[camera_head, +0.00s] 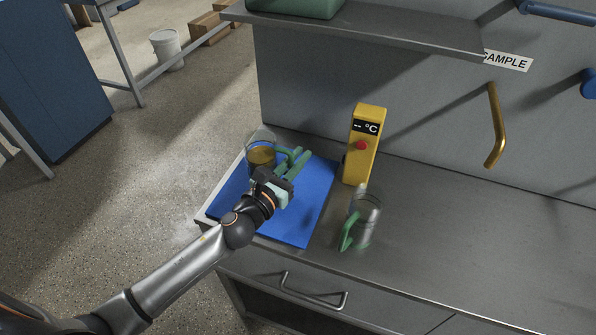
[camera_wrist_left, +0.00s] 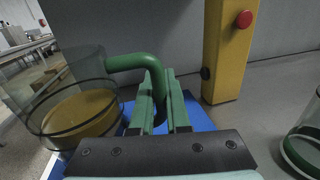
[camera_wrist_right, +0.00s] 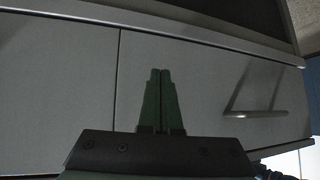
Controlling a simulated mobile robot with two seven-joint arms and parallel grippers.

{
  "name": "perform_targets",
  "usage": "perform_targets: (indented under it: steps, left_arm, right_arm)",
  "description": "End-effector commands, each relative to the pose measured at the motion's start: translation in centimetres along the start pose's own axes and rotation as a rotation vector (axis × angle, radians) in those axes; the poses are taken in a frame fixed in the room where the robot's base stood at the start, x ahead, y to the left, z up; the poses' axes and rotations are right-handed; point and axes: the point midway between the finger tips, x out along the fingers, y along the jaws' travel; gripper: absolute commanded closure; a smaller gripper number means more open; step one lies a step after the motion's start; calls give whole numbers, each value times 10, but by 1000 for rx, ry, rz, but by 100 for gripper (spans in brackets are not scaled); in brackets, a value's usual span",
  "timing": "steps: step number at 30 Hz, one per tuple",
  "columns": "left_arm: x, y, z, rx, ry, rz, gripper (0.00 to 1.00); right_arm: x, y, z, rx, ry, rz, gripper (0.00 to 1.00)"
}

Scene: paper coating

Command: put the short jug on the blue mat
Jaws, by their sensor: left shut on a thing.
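The short jug (camera_head: 262,156) is clear, with amber liquid in it and a green handle. It is upright at the far left part of the blue mat (camera_head: 312,205); I cannot tell if its base touches the mat. My left gripper (camera_head: 300,157) is shut on the jug's green handle. In the left wrist view the handle (camera_wrist_left: 140,61) runs between the green fingers (camera_wrist_left: 160,85), with the jug body (camera_wrist_left: 75,115) to the left. My right gripper (camera_wrist_right: 159,75) is shut and empty before the drawer fronts.
A taller clear jug (camera_head: 365,215) with a green handle stands right of the mat. A shelf (camera_head: 385,32) overhangs the back. The counter's right side is clear.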

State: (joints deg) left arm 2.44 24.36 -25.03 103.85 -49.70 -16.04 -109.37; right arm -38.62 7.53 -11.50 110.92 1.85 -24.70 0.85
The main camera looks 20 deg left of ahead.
Motion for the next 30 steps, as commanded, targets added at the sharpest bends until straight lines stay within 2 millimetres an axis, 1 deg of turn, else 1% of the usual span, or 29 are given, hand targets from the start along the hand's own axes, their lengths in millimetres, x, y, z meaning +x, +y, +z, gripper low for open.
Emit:
perform_targets:
  steps: [2, 3, 7, 13, 17, 20, 21, 28, 30]
  left_arm:
    - [6, 3, -10, 0, 0, 1, 100]
    - [4, 2, -19, -2, 2, 1, 100]
    - [4, 1, -35, -3, 1, 1, 100]
    - [4, 1, -35, 3, -1, -1, 100]
    - [4, 1, -36, 2, 0, -1, 100]
    - [4, 1, -40, 2, 0, -1, 100]
    - [4, 1, -40, 1, 1, -1, 84]
    - [4, 1, -39, 1, 2, 0, 58]
    - [4, 1, -39, 1, 2, 0, 56]
  right_arm:
    - [4, -2, -2, -2, 11, -6, 100]
    - [8, -3, 0, -2, 11, -10, 100]
    - [15, -8, 1, -6, 8, -22, 100]
    - [14, -9, -8, -10, 18, -26, 100]
    - [14, -9, -8, -11, 19, -26, 100]
    - [16, -9, -5, -11, 18, -26, 100]
    - [16, -9, -5, -12, 17, -27, 100]
    - [16, -9, -4, -12, 14, -27, 100]
    - [16, -9, -3, -12, 13, -27, 100]
